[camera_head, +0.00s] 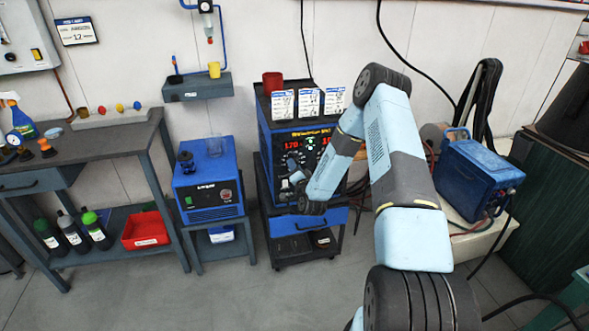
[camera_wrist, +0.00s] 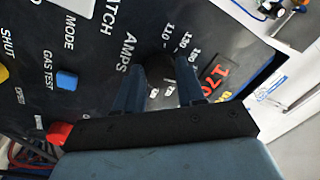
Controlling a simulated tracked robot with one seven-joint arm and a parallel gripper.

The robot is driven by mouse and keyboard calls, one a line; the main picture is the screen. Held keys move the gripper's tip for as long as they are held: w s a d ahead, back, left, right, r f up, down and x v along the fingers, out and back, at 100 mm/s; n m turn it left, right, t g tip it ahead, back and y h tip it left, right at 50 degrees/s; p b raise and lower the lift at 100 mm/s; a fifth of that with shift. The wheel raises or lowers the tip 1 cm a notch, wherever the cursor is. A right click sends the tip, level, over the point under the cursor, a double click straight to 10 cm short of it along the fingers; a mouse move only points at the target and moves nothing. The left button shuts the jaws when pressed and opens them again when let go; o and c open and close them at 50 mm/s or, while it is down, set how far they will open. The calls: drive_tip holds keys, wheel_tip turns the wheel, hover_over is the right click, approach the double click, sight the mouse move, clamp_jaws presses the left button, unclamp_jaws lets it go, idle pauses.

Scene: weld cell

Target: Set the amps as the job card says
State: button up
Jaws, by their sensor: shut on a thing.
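The blue welding machine (camera_head: 265,140) stands on a cart against the wall, its dark front panel (camera_head: 318,142) partly hidden by my arm. In the wrist view, the panel (camera_wrist: 98,75) has AMPS lettering and a red display (camera_wrist: 214,78) that seems to read 170. My gripper (camera_wrist: 157,88) is shut on the dark amps knob (camera_wrist: 158,68), with one finger on each side. The knob's pointer cannot be made out. Several white cards (camera_head: 308,102) stand on the machine's top; their writing is too small to read. My gripper also shows in the head view (camera_head: 297,178).
A red cup (camera_head: 272,82) stands behind the cards. In the wrist view, a blue button (camera_wrist: 67,80) and a red knob (camera_wrist: 58,132) are close to my gripper. A smaller blue unit (camera_head: 208,185) stands left, a blue case (camera_head: 476,175) right. Grey floor is clear in front.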

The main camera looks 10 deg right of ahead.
drive_tip(key=shift+s+m+g+h, duration=0.15)
drive_tip(key=shift+m+h, duration=0.4)
drive_tip(key=shift+m, duration=3.85)
drive_tip(key=shift+w+m+g+h, duration=0.15)
drive_tip(key=shift+m+h, duration=0.4)
drive_tip(key=shift+m, duration=3.85)
drive_tip(key=shift+s, duration=0.1)
drive_tip(key=o, duration=0.8)
drive_tip(key=shift+o, duration=1.2)
drive_tip(key=shift+a+r, duration=0.1)
